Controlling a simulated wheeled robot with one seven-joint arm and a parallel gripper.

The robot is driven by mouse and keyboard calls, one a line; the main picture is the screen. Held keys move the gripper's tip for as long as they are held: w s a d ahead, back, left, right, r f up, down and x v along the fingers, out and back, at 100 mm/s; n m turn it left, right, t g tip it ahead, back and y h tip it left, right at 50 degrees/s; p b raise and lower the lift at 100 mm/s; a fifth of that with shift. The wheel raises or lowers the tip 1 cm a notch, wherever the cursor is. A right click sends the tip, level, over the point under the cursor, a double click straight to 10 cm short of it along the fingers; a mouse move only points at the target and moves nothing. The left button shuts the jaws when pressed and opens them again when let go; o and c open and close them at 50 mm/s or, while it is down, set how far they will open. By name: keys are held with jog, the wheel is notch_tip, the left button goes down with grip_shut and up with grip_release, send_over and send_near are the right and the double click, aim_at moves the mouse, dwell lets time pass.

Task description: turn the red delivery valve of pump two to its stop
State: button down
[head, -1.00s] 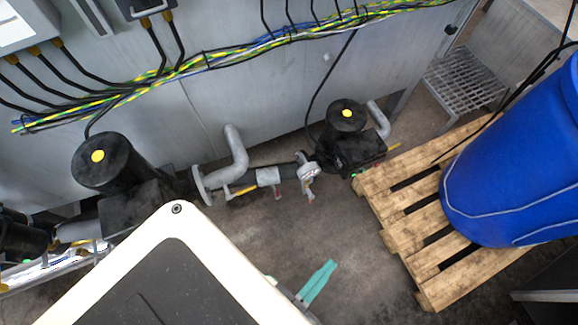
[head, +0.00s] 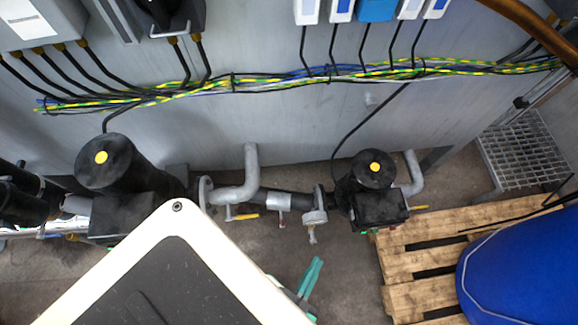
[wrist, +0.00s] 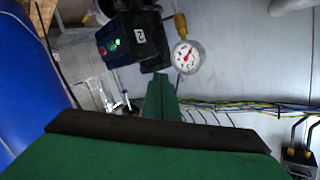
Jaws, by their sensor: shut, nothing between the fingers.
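Two black pumps stand low along the grey cabinet wall. The right pump (head: 374,190) has a yellow dot on its motor. In the wrist view a black pump (wrist: 125,38) bears a label like a turned "2" and a green light. A small dark reddish handle (head: 281,221) hangs under the pipe left of the right pump; I cannot tell for sure that it is the red delivery valve. My gripper (head: 314,268) is shut and empty, below the pipe and apart from it. Its green fingers also show in the wrist view (wrist: 160,98).
A round gauge (wrist: 187,57) with a red needle sits beside the pump in the wrist view. A blue barrel (head: 525,270) stands on a wooden pallet (head: 425,232) at right. Cables (head: 300,78) run along the wall. A metal grate step (head: 520,150) is at far right.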

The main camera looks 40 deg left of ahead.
aim_at(282, 223)
jog(key=w+a+f+m+g+y, duration=0.15)
jog(key=a+f+m+y, duration=0.3)
jog(key=f, duration=0.85)
jog(key=w+a+f+m+g+y, duration=0.1)
jog(key=w+a+f+m+y, duration=0.25)
jog(key=f, duration=0.95)
jog(key=w+a, duration=0.2)
jog(key=a, duration=0.8)
jog(key=shift+w+r+n, duration=0.2)
jog(key=shift+n, duration=0.1)
